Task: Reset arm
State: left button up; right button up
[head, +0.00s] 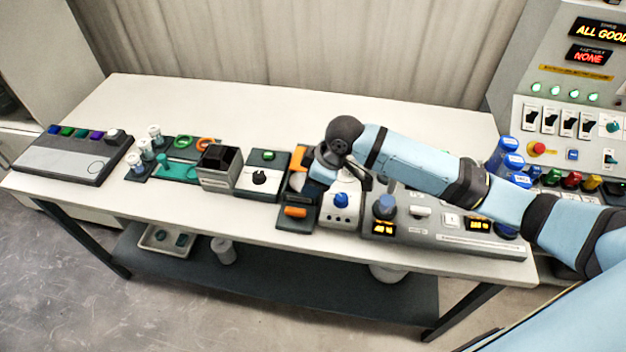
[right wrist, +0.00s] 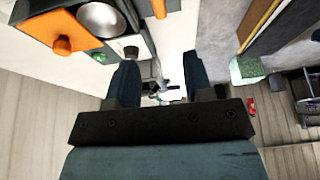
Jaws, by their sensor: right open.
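My right arm, light blue with black joints, reaches in from the right over the white table (head: 390,97) in the head view. Its black wrist is above the middle of the row of devices, and the right gripper (head: 324,168) is mostly hidden beneath it. In the right wrist view the two dark fingers of the right gripper (right wrist: 161,85) stand apart with nothing between them. An orange block (right wrist: 60,33) and a silver rounded part (right wrist: 101,17) are beyond the fingers at upper left. My left gripper is not in view.
A dark panel with orange parts (head: 295,226), a blue-knob box (head: 341,219) and a grey console (head: 440,236) lie close under the arm. Blue-capped bottles (head: 507,150) stand at right, near a control panel (head: 560,85). The table's back strip is clear.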

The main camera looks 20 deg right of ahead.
dwell(0.4)
jog(key=s+a+f+m+t+y, duration=0.2)
jog(key=s+a+f+m+t, duration=0.3)
jog(key=s+f, duration=0.45)
jog(key=s+d+f+m+t+h, duration=0.1)
jog(key=s+d+f, duration=0.1)
jog(key=s, duration=0.4)
jog(key=s+d+f+m+t+h, duration=0.1)
jog(key=s+d+f+m+t, duration=0.1)
jog(key=s, duration=0.4)
jog(key=shift+s+d+f+h, duration=0.15)
jog(key=shift+s+f+h, duration=0.2)
jog(key=shift+f, duration=0.4)
